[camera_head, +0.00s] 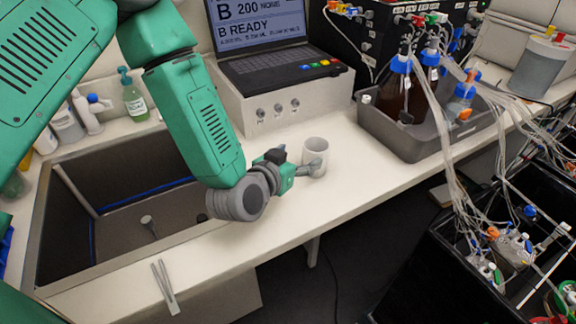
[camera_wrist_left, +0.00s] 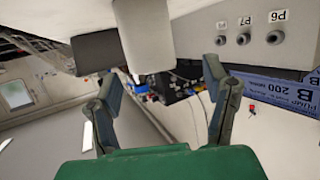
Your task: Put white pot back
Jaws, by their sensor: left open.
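The white pot (camera_head: 316,148), a small cup-like vessel, stands upright on the white counter near its front edge. My left gripper (camera_head: 312,167) is open at the pot's lower left side, with a finger in front of it. I cannot tell whether they touch. In the left wrist view the open fingers (camera_wrist_left: 161,78) stand apart, with a pale grey rounded body, apparently the pot (camera_wrist_left: 144,32), beyond them at the top. My right gripper is in neither view.
A sink (camera_head: 125,222) lies left, with tweezers (camera_head: 165,286) on the counter in front. A laptop (camera_head: 268,50) sits on a control box (camera_head: 275,108) behind. A grey tray (camera_head: 388,138) with bottles and tubing stands right. The counter just right of the pot is clear.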

